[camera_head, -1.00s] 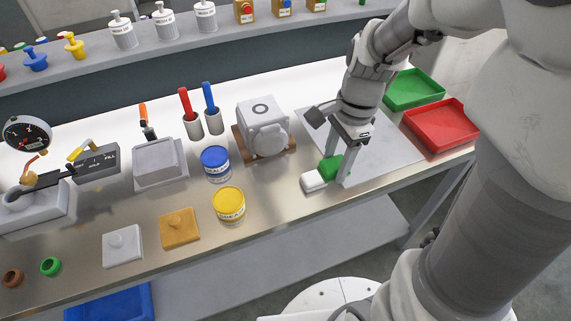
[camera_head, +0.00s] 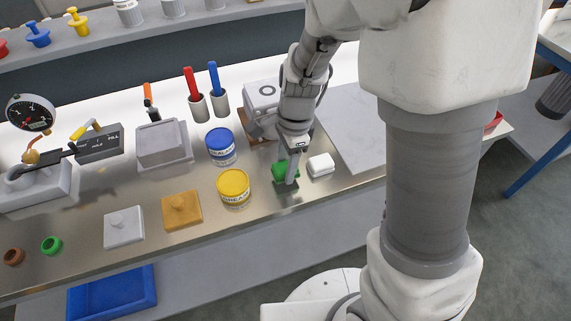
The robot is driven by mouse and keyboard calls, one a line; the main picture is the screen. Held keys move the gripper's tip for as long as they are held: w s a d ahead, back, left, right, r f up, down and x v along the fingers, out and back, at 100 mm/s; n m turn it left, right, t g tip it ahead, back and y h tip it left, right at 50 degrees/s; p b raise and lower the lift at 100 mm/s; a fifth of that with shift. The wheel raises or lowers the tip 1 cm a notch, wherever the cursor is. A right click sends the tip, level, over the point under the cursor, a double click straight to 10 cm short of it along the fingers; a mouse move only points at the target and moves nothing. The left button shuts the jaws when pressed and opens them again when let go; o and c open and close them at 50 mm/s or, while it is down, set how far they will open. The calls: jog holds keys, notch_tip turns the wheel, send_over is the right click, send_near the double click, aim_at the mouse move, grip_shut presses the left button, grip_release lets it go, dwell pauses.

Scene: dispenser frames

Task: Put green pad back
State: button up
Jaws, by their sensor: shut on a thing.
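My gripper (camera_head: 287,178) points down near the front edge of the steel counter, left of the white pad. It is shut on the green pad (camera_head: 279,171), which shows beside and partly behind the near finger. I cannot tell whether the green pad touches the counter. The white pad (camera_head: 321,164) lies on the counter just right of the gripper, apart from it.
A yellow-lidded tin (camera_head: 234,188) stands close left of the gripper, with a blue-lidded tin (camera_head: 221,148) behind it. A white machine (camera_head: 262,95) is partly hidden behind my arm. A grey slab (camera_head: 350,130) lies right. An orange lidded block (camera_head: 182,209) sits farther left.

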jog(key=shift+f, duration=0.9)
jog(key=shift+f, duration=0.1)
jog(key=o, duration=1.2)
notch_tip(320, 180, up, 12)
jog(key=d+p, duration=0.1)
jog(key=p, duration=0.2)
jog(key=s+d+r+n+t+h, duration=0.1)
jog(key=s+d+r+n+t, duration=0.5)
jog(key=s+d+r+n, duration=0.3)
jog(key=s+r+n, duration=0.3)
jog(key=n, duration=0.2)
jog(key=shift+s+d+r+n, duration=0.2)
jog(key=shift+d+r+n, duration=0.05)
jog(key=shift+r+n, duration=0.15)
